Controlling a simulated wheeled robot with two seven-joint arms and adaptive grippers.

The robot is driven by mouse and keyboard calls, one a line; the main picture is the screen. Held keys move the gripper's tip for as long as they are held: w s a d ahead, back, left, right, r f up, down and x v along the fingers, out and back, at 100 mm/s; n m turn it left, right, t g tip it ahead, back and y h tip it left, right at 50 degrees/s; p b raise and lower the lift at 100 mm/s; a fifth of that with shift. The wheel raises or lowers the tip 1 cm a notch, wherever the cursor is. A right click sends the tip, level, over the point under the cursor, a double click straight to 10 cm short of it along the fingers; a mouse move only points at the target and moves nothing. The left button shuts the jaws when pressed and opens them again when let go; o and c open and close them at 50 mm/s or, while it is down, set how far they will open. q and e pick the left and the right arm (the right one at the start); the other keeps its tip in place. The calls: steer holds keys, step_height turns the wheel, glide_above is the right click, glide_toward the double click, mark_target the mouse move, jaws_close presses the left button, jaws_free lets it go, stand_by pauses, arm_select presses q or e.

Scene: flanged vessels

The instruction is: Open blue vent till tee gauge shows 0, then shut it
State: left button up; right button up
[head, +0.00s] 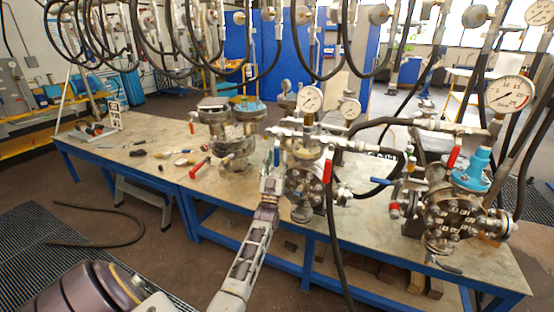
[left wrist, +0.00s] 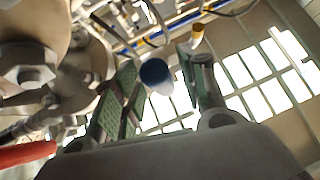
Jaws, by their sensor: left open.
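The blue vent handle (head: 277,157) is a small upright lever on the left side of the middle flanged vessel (head: 304,185). My left gripper (head: 270,182) is at that vessel's left side, just below the blue handle. In the left wrist view the blue handle's rounded end (left wrist: 156,73) shows between the two open fingers of the left gripper (left wrist: 160,92); whether either finger touches it cannot be told. A white dial gauge (head: 309,98) stands above the vessel, with a second gauge (head: 349,109) beside it. Their readings are too small to tell. My right gripper is out of view.
A red handle (head: 327,171) is close right of the blue one. Another vessel (head: 235,140) stands left, with a red lever (head: 200,168). A larger vessel (head: 455,215) with a big gauge (head: 508,94) stands right. Black hoses hang overhead. The blue-framed table's (head: 135,155) left part has small loose items.

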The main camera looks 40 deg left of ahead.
arm_select(q)
steer(key=v, duration=1.1)
steer(key=shift+s+f, duration=0.25)
steer(key=shift+f, duration=0.1)
steer(key=shift+d, duration=0.1)
